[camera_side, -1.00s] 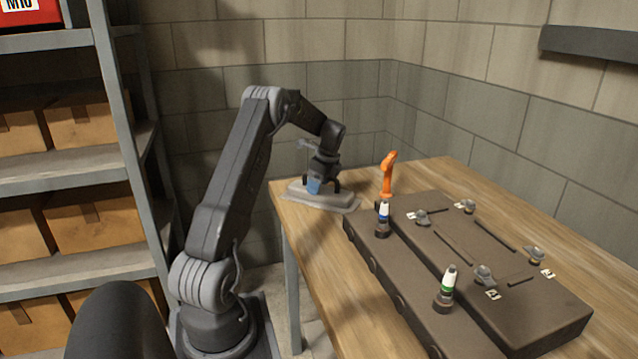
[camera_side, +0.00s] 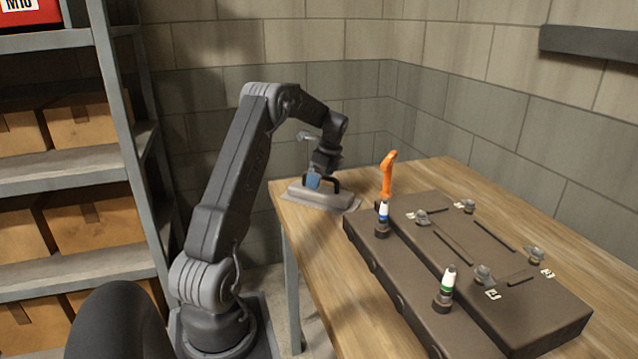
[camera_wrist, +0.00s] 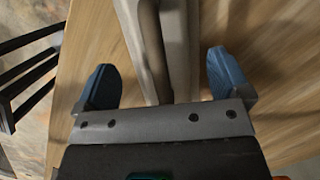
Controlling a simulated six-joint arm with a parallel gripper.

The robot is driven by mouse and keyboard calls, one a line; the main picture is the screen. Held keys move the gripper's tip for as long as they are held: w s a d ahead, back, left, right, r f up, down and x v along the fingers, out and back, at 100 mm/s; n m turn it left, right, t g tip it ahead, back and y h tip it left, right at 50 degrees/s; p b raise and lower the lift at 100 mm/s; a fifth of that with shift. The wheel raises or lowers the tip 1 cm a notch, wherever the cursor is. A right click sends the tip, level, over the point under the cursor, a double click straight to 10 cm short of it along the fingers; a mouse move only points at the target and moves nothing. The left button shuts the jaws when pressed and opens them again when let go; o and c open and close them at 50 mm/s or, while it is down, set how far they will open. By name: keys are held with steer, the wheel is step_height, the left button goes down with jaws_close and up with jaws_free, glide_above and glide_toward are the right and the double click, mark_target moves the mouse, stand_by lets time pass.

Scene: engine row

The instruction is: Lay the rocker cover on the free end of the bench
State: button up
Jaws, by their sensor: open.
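The rocker cover (camera_side: 322,196) is a grey, flanged piece with a dark handle on top. It lies flat on the free far-left end of the wooden bench (camera_side: 308,226). In the wrist view the cover (camera_wrist: 184,45) runs up the picture between my blue fingers. My gripper (camera_side: 318,181) is just above the cover at its handle. The wrist view shows my gripper (camera_wrist: 166,78) open, with a gap between each finger and the cover. The cover's near end is hidden behind the gripper body in that view.
A brown engine block (camera_side: 480,265) fills the bench's near right, with several small grey fittings on top. A blue-marked bottle (camera_side: 383,220), a green-marked bottle (camera_side: 445,290) and an orange upright tool (camera_side: 387,175) stand nearby. Shelving (camera_side: 75,175) is at the left.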

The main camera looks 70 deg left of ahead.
steer(key=v, duration=0.9)
steer(key=d+r+n+t, duration=0.2)
steer(key=d+r, duration=0.3)
steer(key=d, duration=0.8)
steer(key=d+r+n+t, duration=0.2)
steer(key=d+r, duration=0.2)
steer(key=d, duration=1)
steer(key=s+d+f+n+t+h, duration=0.1)
steer(key=s+d+f+n+t, duration=0.1)
steer(key=s+d, duration=0.5)
steer(key=s+d+f+n+t+h, duration=0.1)
steer(key=s+d+f+n, duration=0.1)
steer(key=s+d, duration=0.5)
steer(key=d+n, duration=0.1)
steer(key=d, duration=0.3)
steer(key=shift+s+t, duration=0.3)
steer(key=shift+t, duration=0.1)
steer(key=shift+f, duration=0.15)
